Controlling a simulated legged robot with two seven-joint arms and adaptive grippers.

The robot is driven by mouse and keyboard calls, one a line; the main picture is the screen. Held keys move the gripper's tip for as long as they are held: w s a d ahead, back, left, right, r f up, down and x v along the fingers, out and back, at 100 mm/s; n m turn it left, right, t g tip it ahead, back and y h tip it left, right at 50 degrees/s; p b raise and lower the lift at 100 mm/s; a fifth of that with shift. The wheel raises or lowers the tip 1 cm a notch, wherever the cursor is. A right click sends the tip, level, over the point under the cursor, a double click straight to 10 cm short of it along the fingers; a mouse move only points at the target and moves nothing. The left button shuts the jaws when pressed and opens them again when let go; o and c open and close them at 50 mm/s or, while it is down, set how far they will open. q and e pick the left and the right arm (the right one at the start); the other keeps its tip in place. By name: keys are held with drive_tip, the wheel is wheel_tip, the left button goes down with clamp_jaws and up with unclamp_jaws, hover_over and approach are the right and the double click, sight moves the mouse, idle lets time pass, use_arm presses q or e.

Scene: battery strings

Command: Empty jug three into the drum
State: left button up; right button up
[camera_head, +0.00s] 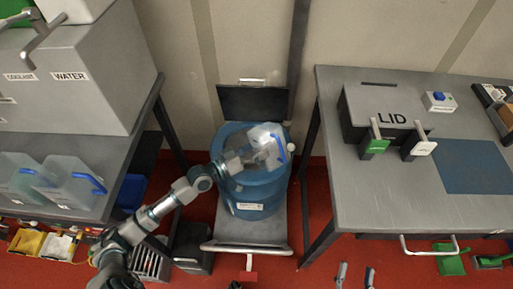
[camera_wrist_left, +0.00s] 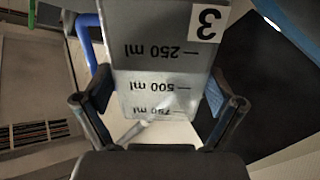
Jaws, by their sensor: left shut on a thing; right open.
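Jug three (camera_head: 268,140), clear with a blue handle, is held above the blue drum (camera_head: 258,200) and covers part of its top. My left gripper (camera_head: 246,158) is shut on the jug. In the left wrist view, jug three (camera_wrist_left: 165,60) sits between the fingers of the left gripper (camera_wrist_left: 160,108), its "3" label and ml marks upside down in the picture. The jug looks tilted; whether liquid is inside or flowing I cannot tell. The drum's opening is mostly hidden. My right gripper (camera_head: 356,274) is open and empty at the bottom edge, only its fingertips showing.
The drum stands on a grey cart (camera_head: 245,232) with a black panel (camera_head: 253,103) behind. Two clear jugs (camera_head: 77,190) with blue handles stand on the left bench. The right bench (camera_head: 365,210) holds a dark box (camera_head: 360,110) marked LID and a blue mat (camera_head: 472,167).

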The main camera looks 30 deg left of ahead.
use_arm(q)
drive_tip(key=shift+r, duration=0.25)
use_arm(e)
drive_tip(key=shift+w, duration=0.1)
idle(0.4)
use_arm(q)
drive_tip(key=shift+r+n+p, duration=0.2)
drive_tip(key=shift+n+p, duration=0.2)
drive_tip(key=shift+r+n+p, duration=0.2)
drive_tip(key=shift+n+p, duration=0.15)
drive_tip(key=shift+n, duration=0.05)
use_arm(e)
drive_tip(key=shift+w+f+g, duration=0.15)
drive_tip(key=shift+f+g, duration=0.55)
drive_tip(key=shift+f, duration=0.05)
drive_tip(key=shift+w+f+g, duration=0.1)
drive_tip(key=shift+f+g, duration=0.6)
drive_tip(key=shift+f, duration=0.05)
drive_tip(key=shift+w+f, duration=0.1)
drive_tip(key=shift+w, duration=0.05)
use_arm(q)
drive_tip(key=shift+r, duration=0.1)
